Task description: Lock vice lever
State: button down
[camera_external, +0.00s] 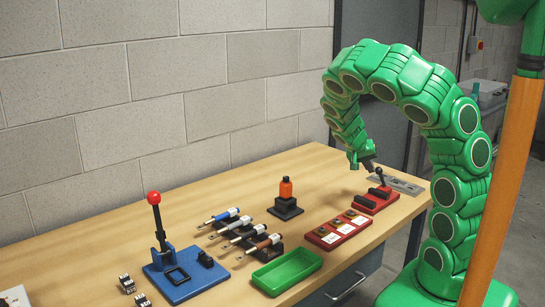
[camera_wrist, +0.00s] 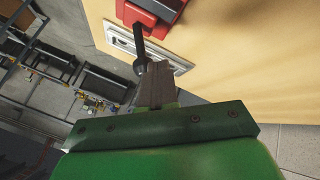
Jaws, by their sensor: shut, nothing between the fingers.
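The vice (camera_external: 366,204) is a red base with black jaws at the right end of the wooden bench. Its dark lever (camera_external: 381,179) rises from it and ends in a black knob. In the wrist view the red vice (camera_wrist: 170,6) is at the top, and the lever (camera_wrist: 139,42) points down the picture to its knob. My gripper (camera_external: 371,163) is just above the vice, close to the knob. In the wrist view my gripper's fingers (camera_wrist: 157,70) are together, right beside the knob. I cannot tell whether they touch it. Nothing shows between them.
A grey metal plate (camera_external: 408,187) lies beside the vice at the bench edge. A block wall is behind.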

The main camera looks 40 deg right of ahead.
jog(key=shift+s+r, duration=0.1)
jog(key=shift+s, duration=0.05)
jog(key=shift+s+r, duration=0.25)
jog(key=shift+s, duration=0.25)
jog(key=shift+s+r, duration=0.2)
jog(key=shift+s, duration=0.3)
jog(key=shift+s+r, duration=0.25)
jog(key=shift+s, duration=1)
jog(key=shift+r, duration=0.2)
jog(key=shift+r, duration=0.6)
jog(key=shift+w, duration=0.1)
